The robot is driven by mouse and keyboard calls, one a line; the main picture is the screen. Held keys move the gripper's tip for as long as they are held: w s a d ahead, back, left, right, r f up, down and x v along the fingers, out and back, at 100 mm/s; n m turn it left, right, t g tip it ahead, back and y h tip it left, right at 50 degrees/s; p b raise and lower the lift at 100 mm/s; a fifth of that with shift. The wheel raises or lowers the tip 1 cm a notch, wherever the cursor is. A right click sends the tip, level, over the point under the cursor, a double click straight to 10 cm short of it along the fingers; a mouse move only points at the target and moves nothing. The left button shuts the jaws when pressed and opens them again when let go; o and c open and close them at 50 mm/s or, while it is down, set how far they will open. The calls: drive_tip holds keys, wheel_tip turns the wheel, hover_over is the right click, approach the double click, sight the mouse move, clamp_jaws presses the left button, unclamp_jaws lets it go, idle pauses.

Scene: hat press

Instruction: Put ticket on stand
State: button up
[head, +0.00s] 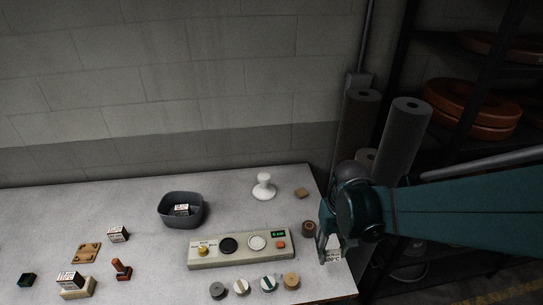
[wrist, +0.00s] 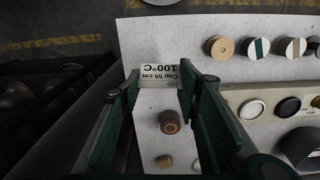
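The ticket is a white card (wrist: 160,75) printed "Cap 55 cm 100°C" in the wrist view. In the head view the ticket (head: 334,256) shows near the table's right edge. My gripper (head: 333,250) is low over it, fingers spread. In the wrist view my gripper (wrist: 160,88) has one green finger on each side of the card; contact is unclear. Which thing is the stand is unclear. A white knobbed piece (head: 264,186) stands at the back.
A control panel (head: 220,258) lies left of my gripper, with several round knobs (head: 268,284) before it. A brown cylinder (head: 308,228) stands close behind my gripper. The table (head: 120,203) is clear at back left.

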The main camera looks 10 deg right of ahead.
drive_tip(key=w+a+r+p, duration=0.3)
drive_tip(key=w+a, duration=0.2)
drive_tip(key=w, duration=0.8)
drive_tip(key=w+a+r+p, duration=0.3)
drive_tip(key=w+a+p, duration=0.1)
drive_tip(key=w, duration=1)
drive_tip(key=w+a+r+p, duration=0.3)
drive_tip(key=w+a, duration=0.4)
drive_tip(key=w, duration=0.7)
drive_tip(key=shift+r+n+p, duration=0.4)
drive_tip(key=shift+p, duration=0.05)
drive_tip(key=shift+f, duration=0.1)
hover_over(264, 176)
drive_tip(key=shift+w+f, duration=0.1)
drive_tip(key=shift+f, duration=2.95)
drive_tip(key=shift+f, duration=0.15)
drive_tip(key=shift+f+p, duration=0.35)
drive_tip(key=shift+f, duration=1.35)
drive_tip(key=shift+f, duration=0.15)
